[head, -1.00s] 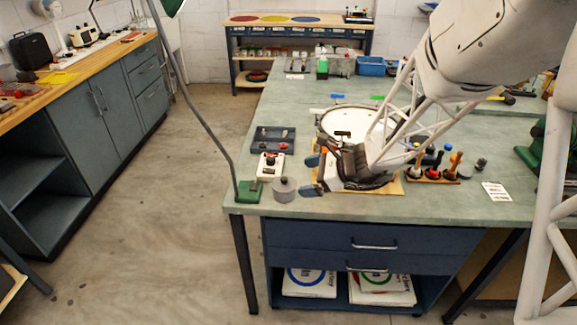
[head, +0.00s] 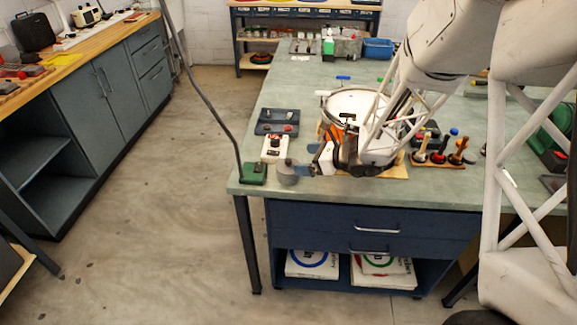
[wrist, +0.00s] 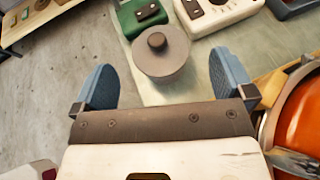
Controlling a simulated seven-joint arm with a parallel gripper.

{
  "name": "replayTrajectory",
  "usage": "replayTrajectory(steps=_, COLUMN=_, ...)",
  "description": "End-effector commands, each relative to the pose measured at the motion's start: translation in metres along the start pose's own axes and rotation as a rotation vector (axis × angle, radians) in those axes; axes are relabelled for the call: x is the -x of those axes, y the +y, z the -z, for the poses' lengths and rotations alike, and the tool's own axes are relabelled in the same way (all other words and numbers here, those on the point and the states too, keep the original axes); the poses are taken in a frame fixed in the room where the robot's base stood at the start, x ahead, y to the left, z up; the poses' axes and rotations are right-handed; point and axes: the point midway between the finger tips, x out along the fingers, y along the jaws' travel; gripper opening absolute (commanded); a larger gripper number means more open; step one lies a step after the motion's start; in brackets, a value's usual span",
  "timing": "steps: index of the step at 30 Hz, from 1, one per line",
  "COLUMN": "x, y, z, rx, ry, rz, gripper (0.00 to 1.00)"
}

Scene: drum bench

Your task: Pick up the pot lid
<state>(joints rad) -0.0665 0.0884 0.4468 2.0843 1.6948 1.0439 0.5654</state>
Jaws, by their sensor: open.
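The pot lid (head: 286,174) is a grey round piece with a dark knob on top, near the left front corner of the green bench. In the wrist view the pot lid (wrist: 163,62) lies ahead of my gripper (wrist: 165,80), roughly centred between its two blue fingertips. The fingers are wide apart and nothing is between them at the palm. In the head view my gripper (head: 308,160) is just right of the lid, low over the bench. The wrist hides part of it. I cannot tell whether a fingertip touches the lid.
A green box (head: 254,174) stands close left of the lid. A white device (head: 275,148) and a dark blue tray (head: 277,121) are behind it. A drum (head: 352,103) stands behind my wrist. A stand of knobbed tools (head: 438,157) is to the right. The bench's front edge is near.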

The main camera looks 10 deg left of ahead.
Motion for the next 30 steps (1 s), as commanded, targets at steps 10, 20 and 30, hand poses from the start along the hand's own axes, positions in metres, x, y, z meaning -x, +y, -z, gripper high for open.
replayTrajectory(steps=10, x=-0.015, y=0.0, z=0.0, rx=0.001, ry=0.0, rz=0.001, gripper=1.0)
replayTrajectory(steps=20, x=-0.018, y=0.001, z=0.0, rx=0.0, ry=0.0, rz=0.0, gripper=1.0)
replayTrajectory(steps=30, x=-0.048, y=0.006, z=0.0, rx=-0.001, ry=0.0, rz=-0.002, gripper=1.0)
